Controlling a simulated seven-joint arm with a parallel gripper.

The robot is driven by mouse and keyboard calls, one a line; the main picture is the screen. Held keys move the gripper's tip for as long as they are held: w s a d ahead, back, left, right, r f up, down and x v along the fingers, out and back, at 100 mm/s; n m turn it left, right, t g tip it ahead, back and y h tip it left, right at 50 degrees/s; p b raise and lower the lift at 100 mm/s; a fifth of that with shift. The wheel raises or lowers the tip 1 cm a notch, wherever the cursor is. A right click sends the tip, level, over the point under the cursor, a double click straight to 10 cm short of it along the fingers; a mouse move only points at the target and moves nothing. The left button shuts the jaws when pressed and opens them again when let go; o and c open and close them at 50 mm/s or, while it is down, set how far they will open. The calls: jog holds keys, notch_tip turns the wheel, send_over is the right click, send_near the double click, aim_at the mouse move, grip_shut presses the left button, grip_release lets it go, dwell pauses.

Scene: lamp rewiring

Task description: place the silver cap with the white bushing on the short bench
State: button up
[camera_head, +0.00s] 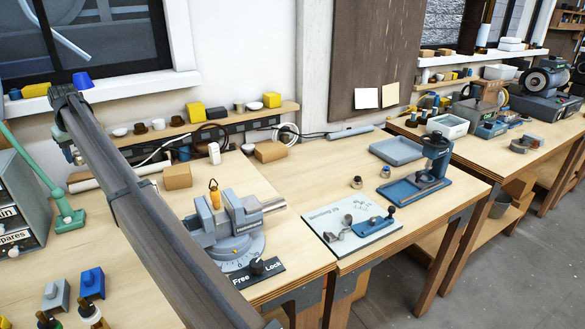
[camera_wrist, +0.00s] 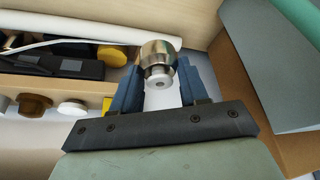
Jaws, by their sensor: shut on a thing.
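In the wrist view my gripper (camera_wrist: 158,80) has its two blue fingers shut on a shiny silver cap (camera_wrist: 157,51). A white bushing (camera_wrist: 158,72) shows at the cap's near end. In the head view my arm reaches to the upper left; the fingers and the held cap cannot be made out there. The middle bench (camera_head: 310,180), apparently the short bench, stands right of the vise bench, well away from the arm's far end. It carries a wiring jig board (camera_head: 352,227), a blue press (camera_head: 430,165), a blue tray (camera_head: 397,150) and a small brass-and-dark part (camera_head: 357,182).
A grey vise (camera_head: 235,220) with an orange-topped piece stands on the left bench (camera_head: 120,240). A wall shelf (camera_head: 230,120) holds yellow blocks and small caps. A cardboard box (camera_head: 271,151) sits near the wall. Bare wood lies between that box and the jig board.

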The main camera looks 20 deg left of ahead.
jog(key=w+d+m+t+h, duration=0.1)
jog(key=w+d+m, duration=0.2)
jog(key=w+d, duration=1.65)
jog(key=w+d+m+t, duration=0.1)
jog(key=w+d+m, duration=0.1)
jog(key=w+d, duration=1.7)
jog(key=w+d+m+h, duration=0.1)
jog(key=w+d+m, duration=0.15)
jog(key=d, duration=2.25)
jog(key=w+d+m, duration=0.2)
jog(key=w+d, duration=0.2)
jog(key=d, duration=2.1)
jog(key=shift+t, duration=0.4)
jog(key=shift+w+d+f, duration=0.1)
jog(key=shift+d+f, duration=0.05)
jog(key=shift+f, duration=4.7)
jog(key=shift+d+f, duration=0.15)
jog(key=shift+f, duration=4.7)
jog(key=shift+f, duration=0.1)
jog(key=o, duration=1.1)
